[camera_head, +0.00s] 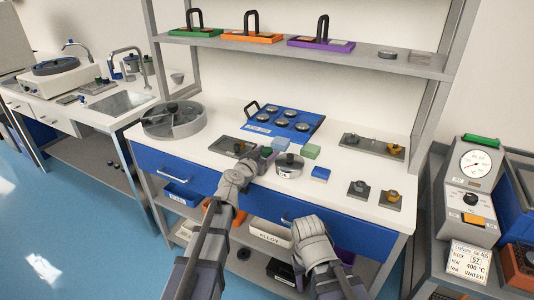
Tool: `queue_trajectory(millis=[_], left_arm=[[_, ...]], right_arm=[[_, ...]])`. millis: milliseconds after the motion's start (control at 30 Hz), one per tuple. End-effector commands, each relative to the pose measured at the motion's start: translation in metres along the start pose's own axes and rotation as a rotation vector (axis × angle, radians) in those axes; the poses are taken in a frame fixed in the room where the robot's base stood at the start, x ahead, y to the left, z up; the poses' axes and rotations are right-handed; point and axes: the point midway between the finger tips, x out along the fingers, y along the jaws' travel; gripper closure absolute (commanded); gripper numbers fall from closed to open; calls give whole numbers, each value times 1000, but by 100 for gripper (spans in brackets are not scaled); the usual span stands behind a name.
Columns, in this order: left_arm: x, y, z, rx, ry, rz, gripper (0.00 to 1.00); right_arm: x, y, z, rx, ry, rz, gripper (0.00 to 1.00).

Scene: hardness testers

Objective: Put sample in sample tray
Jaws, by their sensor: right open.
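A blue tray (283,122) with a handle and several round metal pieces in it, probably the sample tray, lies at the back middle of the white bench. A round metal piece with a dark top (289,165) stands nearer the front; I cannot tell whether it is the sample. My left gripper (262,157) is low over the bench just left of that piece, beside a dark plate (232,146). Its fingers are too small and covered to tell whether they hold anything. My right gripper (313,235) is open, in front of the blue drawers, away from the bench top objects.
Green (310,151) and blue (320,174) blocks lie right of the round piece. A divided round container (172,120) stands at the left. Dark plates with small parts (373,146) lie at the right. A shelf (350,57) runs above. A dial tester (472,168) stands far right.

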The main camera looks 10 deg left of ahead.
Motion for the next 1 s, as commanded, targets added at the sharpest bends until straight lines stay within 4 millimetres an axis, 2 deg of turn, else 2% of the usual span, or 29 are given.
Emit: queue_trajectory(millis=[33, 133, 567, 767, 1000], left_arm=[[0, 0, 0, 0, 0, 0, 34], [0, 0, 0, 0, 0, 0, 23], [-3, 0, -4, 0, 0, 0, 23], [-30, 1, -4, 1, 0, -2, 23], [-80, 1, -4, 0, 0, -2, 23]], right_arm=[[0, 0, 0, 0, 0, 0, 52], [0, 0, 0, 0, 0, 0, 52], [-5, 0, 0, 0, 0, 0, 52], [-8, 1, 0, 0, 0, 0, 52], [-16, 2, 1, 0, 0, 0, 52]])
